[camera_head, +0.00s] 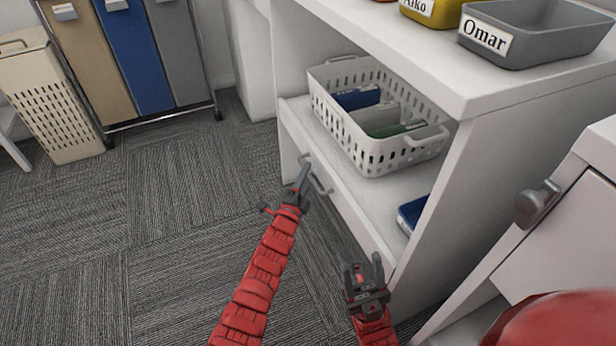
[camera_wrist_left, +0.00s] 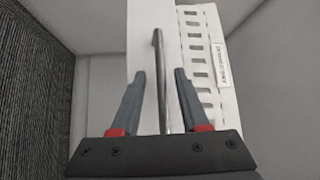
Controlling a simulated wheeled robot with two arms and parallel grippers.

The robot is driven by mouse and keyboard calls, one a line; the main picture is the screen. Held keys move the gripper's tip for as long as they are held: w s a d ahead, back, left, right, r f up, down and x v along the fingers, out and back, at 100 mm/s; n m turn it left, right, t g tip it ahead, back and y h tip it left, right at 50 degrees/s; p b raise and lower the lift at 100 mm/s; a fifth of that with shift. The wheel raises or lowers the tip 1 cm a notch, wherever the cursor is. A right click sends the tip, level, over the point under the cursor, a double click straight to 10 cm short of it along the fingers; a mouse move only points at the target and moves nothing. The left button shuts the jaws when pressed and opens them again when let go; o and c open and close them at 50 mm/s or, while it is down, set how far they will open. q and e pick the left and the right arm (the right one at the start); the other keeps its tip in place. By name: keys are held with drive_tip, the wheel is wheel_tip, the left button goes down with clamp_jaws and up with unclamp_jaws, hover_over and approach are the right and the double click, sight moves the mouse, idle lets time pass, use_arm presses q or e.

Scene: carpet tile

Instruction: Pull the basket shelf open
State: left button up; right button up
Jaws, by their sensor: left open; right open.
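The basket shelf (camera_head: 398,190) is a white pull-out board with a front panel, inside a white cabinet. A metal bar handle (camera_head: 321,186) is on its front panel; it also shows in the left wrist view (camera_wrist_left: 160,55). A white slotted basket (camera_head: 345,135) with blue, grey and green items stands on the shelf. My left gripper (camera_head: 303,178) is open at the handle. In the left wrist view its fingers (camera_wrist_left: 160,76) stand apart on either side of the handle bar. Contact cannot be told. My right gripper (camera_head: 362,264) is open and empty, low beside the cabinet's front.
Grey and yellow bins (camera_head: 540,38) stand on the cabinet top. A blue item (camera_head: 410,214) lies at the shelf's right end. A white drawer unit (camera_head: 550,235) is at right. A cream hamper (camera_head: 50,110) and fabric sorter (camera_head: 140,60) stand back left. Carpet at left is clear.

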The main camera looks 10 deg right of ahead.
use_arm(q)
drive_tip(key=shift+w+d+r, duration=0.15)
drive_tip(key=shift+w+d, duration=0.15)
drive_tip(key=shift+w, duration=0.05)
clamp_jaws()
idle(1.3)
